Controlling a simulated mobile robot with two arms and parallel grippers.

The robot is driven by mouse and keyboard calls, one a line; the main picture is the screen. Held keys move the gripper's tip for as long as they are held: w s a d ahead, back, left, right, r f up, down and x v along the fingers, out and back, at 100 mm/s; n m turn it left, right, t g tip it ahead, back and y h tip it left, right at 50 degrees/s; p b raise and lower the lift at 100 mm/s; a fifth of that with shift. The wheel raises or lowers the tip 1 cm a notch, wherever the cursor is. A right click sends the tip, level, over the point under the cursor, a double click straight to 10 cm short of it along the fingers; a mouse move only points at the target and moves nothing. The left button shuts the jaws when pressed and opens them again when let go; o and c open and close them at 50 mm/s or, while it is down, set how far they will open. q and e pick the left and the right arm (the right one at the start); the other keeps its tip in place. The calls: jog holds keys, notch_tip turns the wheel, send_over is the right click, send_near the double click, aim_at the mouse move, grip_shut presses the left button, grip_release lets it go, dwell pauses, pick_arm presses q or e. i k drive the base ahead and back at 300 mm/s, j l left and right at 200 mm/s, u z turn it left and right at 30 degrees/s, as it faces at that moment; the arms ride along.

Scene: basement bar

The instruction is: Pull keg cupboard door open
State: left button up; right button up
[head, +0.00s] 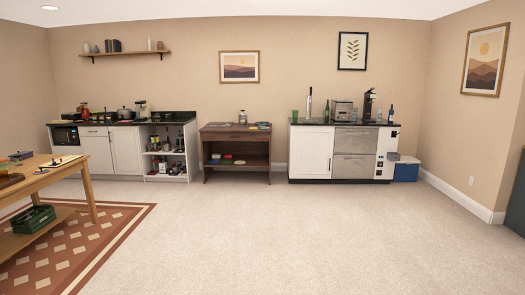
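The bar counter (360,124) stands against the far wall, right of the middle in the head view. At its left end is a white panelled cupboard door (310,153), which looks shut. A tall metal tap (309,104) stands on the counter above this door, so it appears to be the keg cupboard. A handle on the door is too small to make out. The door is far from me, across the open floor. Neither of my grippers is in view.
Clear carpet (300,230) lies between me and the counter. A wooden table (65,176) stands at the left on a patterned rug (100,235). A brown console (236,137) is left of the counter, a blue cooler (405,172) right of it. Steel drawers (354,150) adjoin the door.

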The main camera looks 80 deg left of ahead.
aim_at(312, 147)
jog(key=u, duration=2.05)
jog(key=z, duration=0.15)
jog(key=i, duration=1.45)
jog(key=i+l, duration=0.1)
jog(key=i, duration=8.45)
